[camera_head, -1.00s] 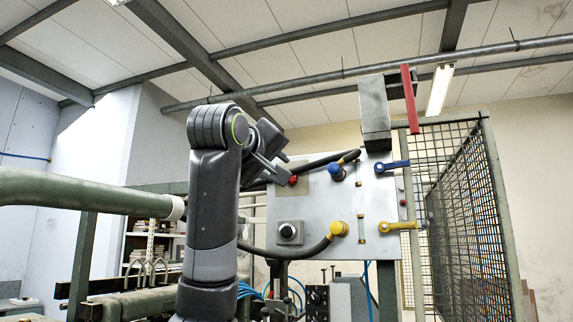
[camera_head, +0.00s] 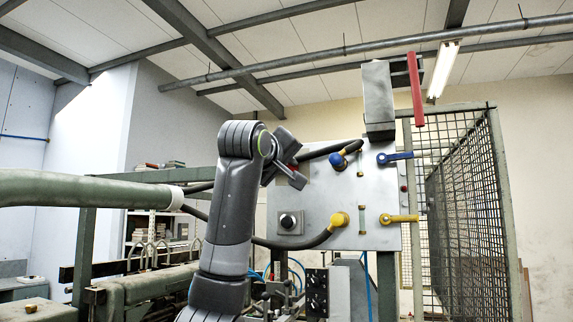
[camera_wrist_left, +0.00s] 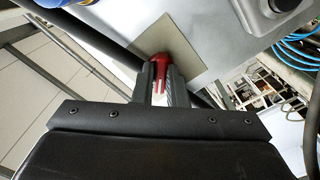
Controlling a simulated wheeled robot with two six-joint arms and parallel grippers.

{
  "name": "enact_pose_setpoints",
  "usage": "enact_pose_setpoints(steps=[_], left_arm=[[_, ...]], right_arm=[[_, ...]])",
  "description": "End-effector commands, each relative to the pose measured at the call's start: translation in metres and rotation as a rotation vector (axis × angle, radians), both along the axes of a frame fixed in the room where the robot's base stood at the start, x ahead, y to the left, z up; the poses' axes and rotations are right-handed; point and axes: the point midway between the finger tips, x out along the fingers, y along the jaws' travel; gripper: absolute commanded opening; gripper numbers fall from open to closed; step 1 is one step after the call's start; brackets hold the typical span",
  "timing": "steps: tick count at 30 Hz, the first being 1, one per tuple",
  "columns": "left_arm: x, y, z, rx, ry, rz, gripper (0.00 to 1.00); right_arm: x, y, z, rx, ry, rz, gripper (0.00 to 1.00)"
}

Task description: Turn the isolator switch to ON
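A red switch handle (camera_wrist_left: 159,67) stands out from a beige plate (camera_wrist_left: 172,48) in the left wrist view. I take it for the isolator switch. My left gripper (camera_wrist_left: 161,92) has its two dark fingers close together on either side of this handle and appears shut on it. In the head view my left gripper (camera_head: 292,172) is at the upper left part of the grey panel (camera_head: 335,205) and covers most of the handle. My right gripper is not in view.
The panel also carries a black knob (camera_head: 287,222), a blue connector (camera_head: 338,161), a yellow connector (camera_head: 339,220) and blue and yellow levers (camera_head: 400,219). A grey box (camera_head: 378,95) with a red lever (camera_head: 415,90) is above. Cables run close to the gripper.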

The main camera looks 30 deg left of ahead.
Motion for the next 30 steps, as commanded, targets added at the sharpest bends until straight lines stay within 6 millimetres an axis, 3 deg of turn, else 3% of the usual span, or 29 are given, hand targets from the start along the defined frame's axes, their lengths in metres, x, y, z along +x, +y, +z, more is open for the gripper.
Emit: enact_pose_setpoints(steps=[3, 17, 30], left_arm=[[-0.0002, -0.0001, 0.0002, 0.000, -0.001, -0.001, 0.00], [-0.0004, 0.0001, 0.0005, 0.075, 0.017, 0.000, 0.00], [-0.0008, 0.0006, 0.0011, 0.429, 0.101, 0.001, 0.00]], right_arm=[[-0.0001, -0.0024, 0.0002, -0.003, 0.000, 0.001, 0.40], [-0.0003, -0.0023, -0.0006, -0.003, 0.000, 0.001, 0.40], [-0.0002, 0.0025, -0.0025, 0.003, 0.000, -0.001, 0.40]])
